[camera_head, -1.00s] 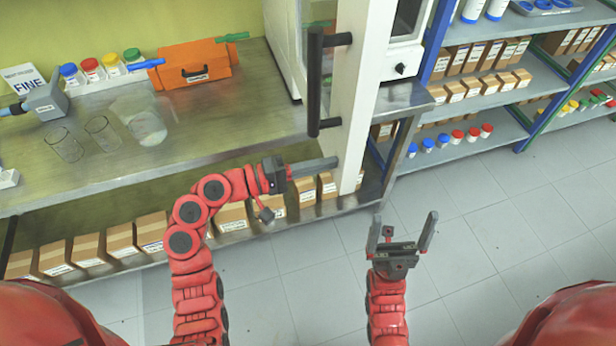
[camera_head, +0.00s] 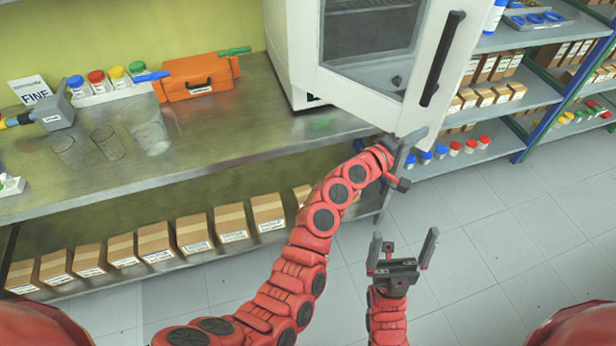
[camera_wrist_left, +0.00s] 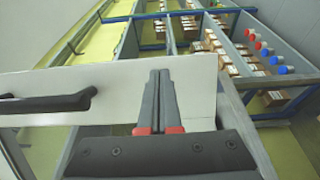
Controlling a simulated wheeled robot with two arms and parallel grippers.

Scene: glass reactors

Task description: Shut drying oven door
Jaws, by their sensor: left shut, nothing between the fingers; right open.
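The drying oven (camera_head: 290,65) stands at the back of the metal bench. Its white-framed glass door (camera_head: 408,112) is partly open, hinged on the left, with its outer face toward me. The long black handle (camera_head: 442,58) is on the door's right side; it also shows in the left wrist view (camera_wrist_left: 45,104). My left gripper (camera_head: 412,148) is shut and empty at the door's lower edge. In the left wrist view its closed fingers (camera_wrist_left: 159,95) overlap the white door panel; contact is unclear. My right gripper (camera_head: 402,250) is open and empty above the floor.
An orange case (camera_head: 197,78), glass beakers (camera_head: 108,143) and colour-capped bottles (camera_head: 97,80) stand on the bench, left of the oven. Cardboard boxes (camera_head: 190,232) line the shelf below. Shelving (camera_head: 535,95) with boxes and bottles stands at right. The floor (camera_head: 500,250) at lower right is clear.

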